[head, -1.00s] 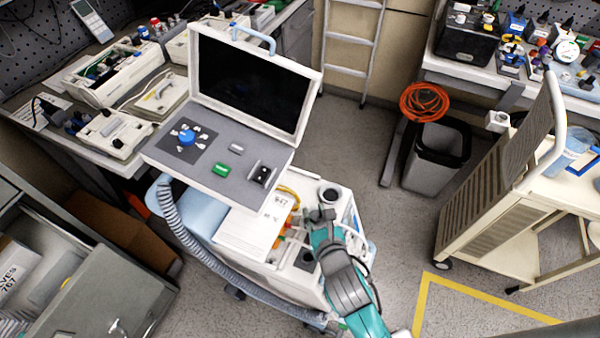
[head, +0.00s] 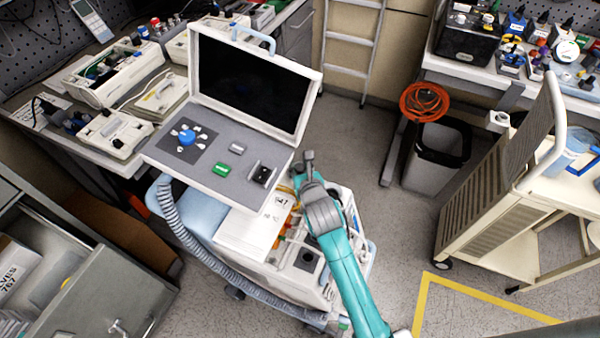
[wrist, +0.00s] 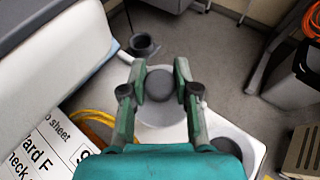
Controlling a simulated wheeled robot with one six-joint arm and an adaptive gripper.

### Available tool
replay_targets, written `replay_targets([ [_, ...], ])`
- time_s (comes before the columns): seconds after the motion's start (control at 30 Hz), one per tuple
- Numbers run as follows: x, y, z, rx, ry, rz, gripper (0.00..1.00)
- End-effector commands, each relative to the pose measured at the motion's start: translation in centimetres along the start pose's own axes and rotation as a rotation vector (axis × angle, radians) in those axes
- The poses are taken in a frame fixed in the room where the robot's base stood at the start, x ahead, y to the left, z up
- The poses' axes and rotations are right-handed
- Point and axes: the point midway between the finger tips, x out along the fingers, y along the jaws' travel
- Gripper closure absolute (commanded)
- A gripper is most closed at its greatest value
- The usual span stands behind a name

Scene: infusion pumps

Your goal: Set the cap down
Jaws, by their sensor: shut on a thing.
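In the wrist view a dark grey round cap (wrist: 160,84) sits between the two green fingers of my gripper (wrist: 159,82), which are shut on it. Below the cap is a pale round rim (wrist: 152,122) with a grey inside. I cannot tell whether the cap touches it. A second round opening (wrist: 232,143) with a dark inside lies to the lower right. In the head view my gripper (head: 307,163) is over the back of the white cart top (head: 344,197), just right of the console; the cap is not clear there.
The console with a dark screen (head: 248,80) stands close to the left of my gripper. A printed sheet (wrist: 47,150) and a yellow tube (wrist: 93,117) lie near it. A dark cup-like part (wrist: 143,45) is beyond the rim.

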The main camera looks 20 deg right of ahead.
Motion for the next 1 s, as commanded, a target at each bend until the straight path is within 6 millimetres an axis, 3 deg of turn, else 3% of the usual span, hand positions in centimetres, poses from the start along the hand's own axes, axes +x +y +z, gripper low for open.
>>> replay_targets([
  [0.23,1.1,0.0,-2.8,-0.001,0.002,0.000,1.00],
  [0.57,1.2,0.0,-3.0,0.000,0.001,0.000,1.00],
  [0.6,1.2,0.0,-3.1,0.000,0.001,0.000,0.68],
  [0.7,1.2,0.0,-3.0,0.000,0.001,0.000,0.45],
  [1.0,1.1,0.0,-3.0,0.000,0.001,0.000,0.45],
])
